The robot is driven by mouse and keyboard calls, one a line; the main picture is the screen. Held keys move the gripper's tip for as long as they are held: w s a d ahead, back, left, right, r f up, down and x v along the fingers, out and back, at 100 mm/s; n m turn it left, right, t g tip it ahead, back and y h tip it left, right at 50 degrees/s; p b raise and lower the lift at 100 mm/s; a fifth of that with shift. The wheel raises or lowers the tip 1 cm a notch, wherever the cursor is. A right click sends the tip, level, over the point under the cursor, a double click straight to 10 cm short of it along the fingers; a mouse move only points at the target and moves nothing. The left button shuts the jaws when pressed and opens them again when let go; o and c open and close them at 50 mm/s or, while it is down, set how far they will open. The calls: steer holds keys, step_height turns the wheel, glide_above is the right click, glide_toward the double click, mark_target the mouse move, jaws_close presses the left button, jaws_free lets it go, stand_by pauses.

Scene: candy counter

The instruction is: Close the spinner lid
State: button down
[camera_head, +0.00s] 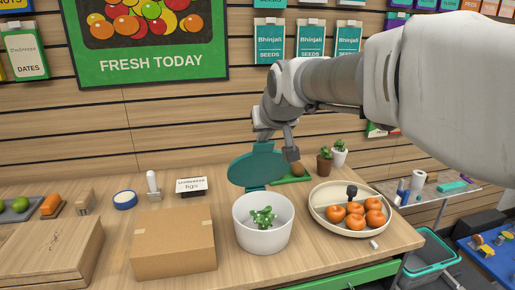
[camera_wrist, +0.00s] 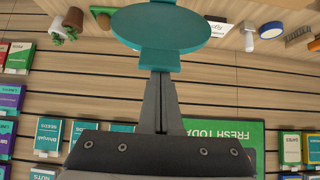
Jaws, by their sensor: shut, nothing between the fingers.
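The spinner is a white round bowl (camera_head: 263,225) on the counter with leafy greens (camera_head: 263,217) inside. Its teal lid (camera_head: 254,168) stands open, tilted up at the bowl's back edge. The lid also shows in the wrist view (camera_wrist: 160,27), with a teal tab just beyond my fingertips. My gripper (camera_head: 291,154) is at the upper right of the lid in the head view. In the wrist view my gripper (camera_wrist: 160,78) has its fingers together and empty. The tips overlap the tab in the picture; I cannot tell whether they touch it.
A cardboard box (camera_head: 173,245) stands left of the bowl. A plate (camera_head: 318,207) of orange fruits is close on the right. A green board (camera_head: 290,181) with a brown fruit and small potted plants (camera_head: 325,161) are behind. A wooden box (camera_head: 45,255) is at far left.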

steer(key=shift+s+d+f+t+b, duration=0.15)
steer(key=shift+s+f+t+b, duration=0.15)
steer(key=shift+s+b, duration=0.2)
steer(key=shift+s+d+f+t+b, duration=0.15)
steer(key=shift+s+t+b, duration=0.2)
steer(key=shift+s, duration=0.2)
steer(key=shift+w+a, duration=0.1)
steer(key=shift+f, duration=0.1)
steer(key=shift+r+p, duration=0.3)
steer(key=shift+r, duration=0.1)
steer(key=s+d+p, duration=0.2)
steer(key=s, duration=0.7)
steer(key=shift+s, duration=0.15)
